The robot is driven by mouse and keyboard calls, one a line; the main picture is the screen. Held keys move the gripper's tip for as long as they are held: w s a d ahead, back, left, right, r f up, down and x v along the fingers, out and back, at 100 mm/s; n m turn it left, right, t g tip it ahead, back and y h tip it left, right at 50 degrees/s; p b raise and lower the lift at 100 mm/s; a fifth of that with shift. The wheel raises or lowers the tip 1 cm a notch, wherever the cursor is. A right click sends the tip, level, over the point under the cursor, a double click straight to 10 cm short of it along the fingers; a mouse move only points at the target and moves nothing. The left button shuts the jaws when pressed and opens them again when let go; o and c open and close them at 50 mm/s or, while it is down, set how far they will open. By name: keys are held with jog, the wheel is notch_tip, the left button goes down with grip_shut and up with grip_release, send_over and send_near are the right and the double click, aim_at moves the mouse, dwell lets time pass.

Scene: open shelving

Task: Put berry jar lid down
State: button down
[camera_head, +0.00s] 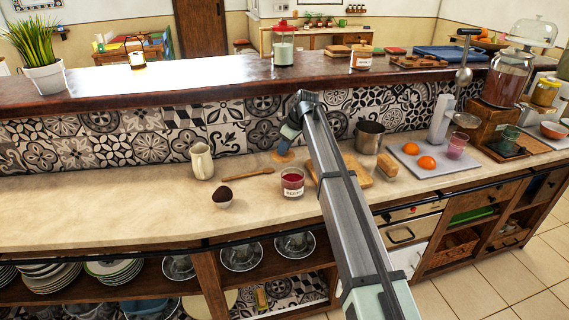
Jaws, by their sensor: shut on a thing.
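The berry jar (292,183) stands upright and open on the counter, with red contents and a white label. My gripper (284,147) is behind the jar and slightly to its left, pointing down. It is shut on the berry jar lid (283,157), a flat, round, tan-orange disc. The lid is apart from the jar and looks roughly level. I cannot tell whether it touches the counter (120,207) or hangs just above it. The fingertips are small and partly hidden.
A wooden spoon (246,174), a cream pitcher (201,161) and a small bowl with dark contents (222,197) are left of the jar. A cutting board (362,181) and metal pot (369,138) are right. The counter's left part is clear.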

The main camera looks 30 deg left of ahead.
aim_at(287, 155)
jog(key=shift+f, duration=3.1)
jog(key=shift+f, duration=0.2)
jog(key=c, duration=1)
grip_release()
jog(key=shift+o, duration=0.2)
jog(key=shift+r, duration=0.1)
jog(key=v, duration=1.2)
jog(key=shift+d, duration=0.1)
